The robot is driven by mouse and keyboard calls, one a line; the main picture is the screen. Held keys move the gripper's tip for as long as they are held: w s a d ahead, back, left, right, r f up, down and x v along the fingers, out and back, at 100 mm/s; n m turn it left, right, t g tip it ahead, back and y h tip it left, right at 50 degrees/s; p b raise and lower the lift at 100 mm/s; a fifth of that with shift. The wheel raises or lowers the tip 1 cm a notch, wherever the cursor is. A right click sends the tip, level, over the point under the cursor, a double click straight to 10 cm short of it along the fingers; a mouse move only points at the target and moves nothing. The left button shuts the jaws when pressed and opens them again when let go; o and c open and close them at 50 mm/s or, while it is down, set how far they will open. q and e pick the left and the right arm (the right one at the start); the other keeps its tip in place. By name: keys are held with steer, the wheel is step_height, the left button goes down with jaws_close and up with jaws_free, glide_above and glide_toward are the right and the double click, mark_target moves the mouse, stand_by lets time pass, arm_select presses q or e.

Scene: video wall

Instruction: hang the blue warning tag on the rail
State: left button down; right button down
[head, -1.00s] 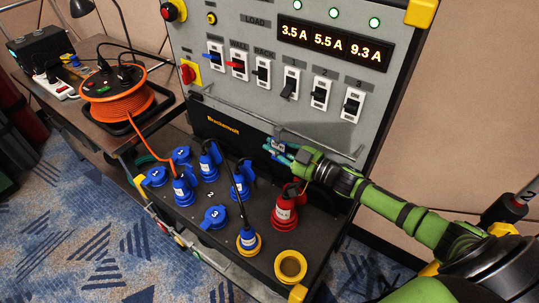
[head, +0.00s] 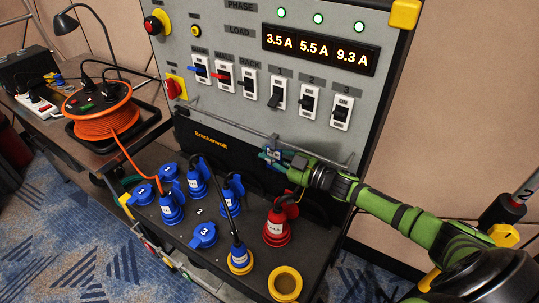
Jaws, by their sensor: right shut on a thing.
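My right gripper (head: 275,158) comes in from the right on its green arm, in front of the upright grey panel. It is shut on a small blue piece (head: 268,153), which I take to be the blue warning tag; fingers cover much of it. The thin metal rail (head: 225,122) runs across the lower panel, sloping down to the right. My left gripper is not in view.
Below is a dark shelf with several blue plugs and covers (head: 172,210), a red plug (head: 277,227) and a yellow ring (head: 285,283). Switches (head: 278,92) and a lit display (head: 319,50) sit above the rail. An orange cable reel (head: 104,122) stands on the left table.

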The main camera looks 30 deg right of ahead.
steer(key=c, duration=1.3)
jaws_free()
steer(key=shift+o, duration=0.2)
steer(key=v, duration=0.8)
